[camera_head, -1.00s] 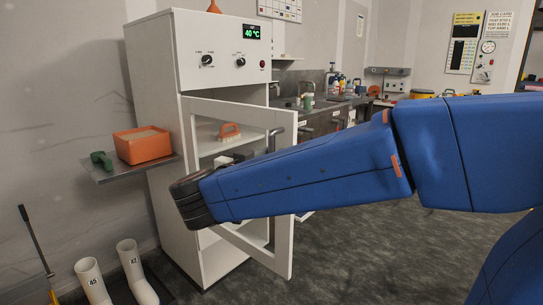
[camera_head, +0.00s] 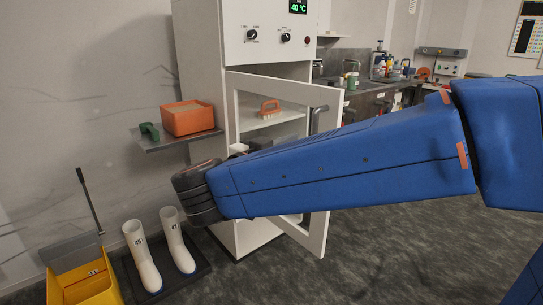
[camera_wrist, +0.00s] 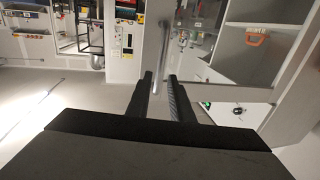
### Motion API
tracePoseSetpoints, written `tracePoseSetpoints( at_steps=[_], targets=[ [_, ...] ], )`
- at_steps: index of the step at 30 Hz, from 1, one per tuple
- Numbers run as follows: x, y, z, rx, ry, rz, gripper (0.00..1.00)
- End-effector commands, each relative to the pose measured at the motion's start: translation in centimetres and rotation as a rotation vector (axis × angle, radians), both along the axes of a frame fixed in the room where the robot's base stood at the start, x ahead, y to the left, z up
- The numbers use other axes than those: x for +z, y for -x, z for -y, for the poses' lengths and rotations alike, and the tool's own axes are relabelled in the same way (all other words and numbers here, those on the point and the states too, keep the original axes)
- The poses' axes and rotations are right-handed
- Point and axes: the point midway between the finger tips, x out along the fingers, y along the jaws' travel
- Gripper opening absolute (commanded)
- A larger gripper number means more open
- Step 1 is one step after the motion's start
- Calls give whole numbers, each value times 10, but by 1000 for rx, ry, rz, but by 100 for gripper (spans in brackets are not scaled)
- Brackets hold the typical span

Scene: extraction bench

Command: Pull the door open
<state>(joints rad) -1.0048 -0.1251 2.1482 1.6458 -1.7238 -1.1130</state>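The white cabinet (camera_head: 205,60) stands in the middle of the head view. Its white-framed door (camera_head: 332,160) stands partly open, swung out to the right, with the shelves showing inside. A grey bar handle (camera_head: 315,122) is on the door's free side; my blue arm hides its lower part. My gripper is hidden behind my arm in the head view. In the wrist view my gripper (camera_wrist: 161,76) has its two dark fingers apart. The handle (camera_wrist: 160,50) reaches down to the gap between the fingertips with space beside it; I cannot tell whether it touches a finger.
An orange tub (camera_head: 188,119) and a green object (camera_head: 149,131) sit on a side shelf (camera_head: 168,142). White boots (camera_head: 141,255) and a yellow bucket (camera_head: 85,285) stand on the left floor. An orange brush (camera_head: 270,107) lies inside the cabinet. The right floor is clear.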

Motion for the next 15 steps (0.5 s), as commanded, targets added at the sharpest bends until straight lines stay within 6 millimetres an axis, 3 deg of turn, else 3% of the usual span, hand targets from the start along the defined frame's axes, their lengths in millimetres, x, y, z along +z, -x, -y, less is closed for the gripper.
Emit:
tracePoseSetpoints(
  at_steps=[15],
  targets=[
    [0,54,-49,1,0,1,20]
  ],
)
